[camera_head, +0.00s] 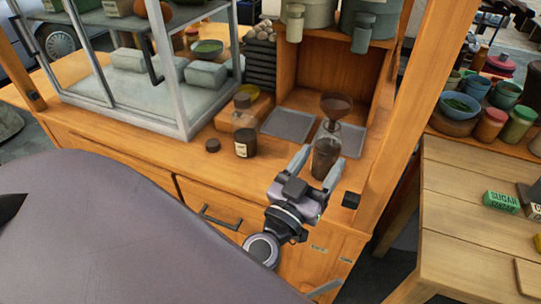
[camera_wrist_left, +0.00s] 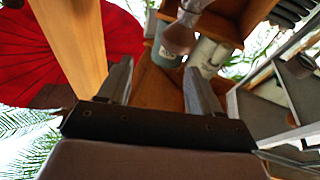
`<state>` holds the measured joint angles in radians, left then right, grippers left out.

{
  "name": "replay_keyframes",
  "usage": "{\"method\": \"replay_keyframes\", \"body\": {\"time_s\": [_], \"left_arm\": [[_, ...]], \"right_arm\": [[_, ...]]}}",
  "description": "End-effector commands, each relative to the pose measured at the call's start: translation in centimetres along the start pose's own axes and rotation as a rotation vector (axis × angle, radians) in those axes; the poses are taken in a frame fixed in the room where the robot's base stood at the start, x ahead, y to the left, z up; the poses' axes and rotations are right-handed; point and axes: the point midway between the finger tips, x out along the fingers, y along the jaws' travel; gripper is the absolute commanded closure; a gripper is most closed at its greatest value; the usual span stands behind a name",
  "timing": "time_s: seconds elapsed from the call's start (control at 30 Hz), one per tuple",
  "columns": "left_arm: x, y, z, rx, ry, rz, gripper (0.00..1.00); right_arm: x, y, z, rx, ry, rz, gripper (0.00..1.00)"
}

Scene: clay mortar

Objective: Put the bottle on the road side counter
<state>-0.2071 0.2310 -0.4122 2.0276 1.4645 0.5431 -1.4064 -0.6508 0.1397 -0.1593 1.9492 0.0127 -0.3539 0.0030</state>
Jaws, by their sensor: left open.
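A metal-framed glass case (camera_head: 185,110) stands at the left of the counter. A lower slatted table (camera_head: 460,190) at the right has a green sugar box (camera_head: 502,201) and bare room.

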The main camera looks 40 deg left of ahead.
Motion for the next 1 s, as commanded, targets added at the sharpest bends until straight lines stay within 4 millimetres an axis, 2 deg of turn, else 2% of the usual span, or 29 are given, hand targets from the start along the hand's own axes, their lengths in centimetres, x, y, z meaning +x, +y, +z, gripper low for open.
{"method": "replay_keyframes", "body": {"time_s": [0.17,0.37,0.47,0.6,0.7,0.83,1.0], "left_arm": [[-3.1,1.9,2.7,-0.001,-0.047,0.179,0.36],[-7.8,3.1,8.4,0.016,-0.264,0.34,0.36],[-10.9,2.6,11.9,0.03,-0.426,0.374,0.36],[-15.3,0.7,16.3,0.058,-0.656,0.36,0.36],[-17.9,-0.9,18.4,0.078,-0.785,0.32,0.36],[-20.0,-2.4,19.9,0.097,-0.879,0.275,0.36],[-20.6,-3.0,20.3,0.104,-0.909,0.256,0.36]], "right_arm": [[0.0,0.0,0.0,0.0,0.0,0.0,1.0],[0.0,0.0,0.0,0.0,0.0,0.0,1.0],[0.0,0.0,0.0,0.0,0.001,0.0,1.0],[0.0,0.0,0.0,0.0,0.001,0.0,1.0],[0.0,0.0,0.0,0.0,0.001,0.0,1.0],[0.0,0.0,-0.1,0.0,0.001,0.0,1.0],[0.0,0.0,-0.1,0.0,0.001,0.0,1.0]]}}
